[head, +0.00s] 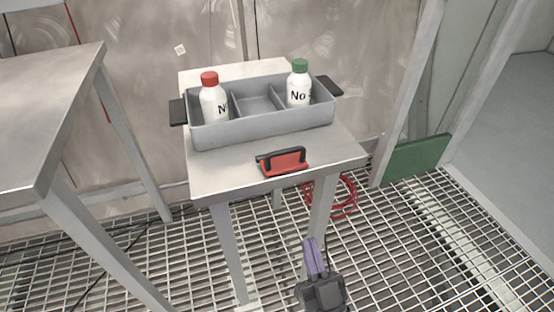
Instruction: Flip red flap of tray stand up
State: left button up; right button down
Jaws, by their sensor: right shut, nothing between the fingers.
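The tray stand (222,178) is a small pale metal table in the middle of the head view. The red flap (285,163) is at its front edge, right of centre. It has a dark rim or bracket along its top and left; its exact angle is hard to tell. My right gripper (313,245) is below and in front of the stand, apart from the flap, with its purple fingers together and nothing visible between them. My left gripper is not in view.
A grey tray (215,136) with black handles sits on the stand. It holds a red-capped bottle (212,101) and a green-capped bottle (297,88). A larger metal table (45,95) stands left. A coiled red cable (345,207) lies behind the right leg on the grating floor.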

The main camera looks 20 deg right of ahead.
jog(key=b, duration=0.2)
send_near(290, 169)
jog(key=x, duration=0.3)
jog(key=r+x, duration=0.1)
jog(key=x, duration=0.1)
jog(key=s+x, duration=0.1)
jog(key=x, duration=0.2)
jog(key=shift+w+a+r, duration=0.25)
jog(key=shift+w+r, duration=0.05)
jog(key=shift+r, duration=0.05)
jog(key=shift+w+r, duration=0.35)
jog(key=shift+w, duration=0.05)
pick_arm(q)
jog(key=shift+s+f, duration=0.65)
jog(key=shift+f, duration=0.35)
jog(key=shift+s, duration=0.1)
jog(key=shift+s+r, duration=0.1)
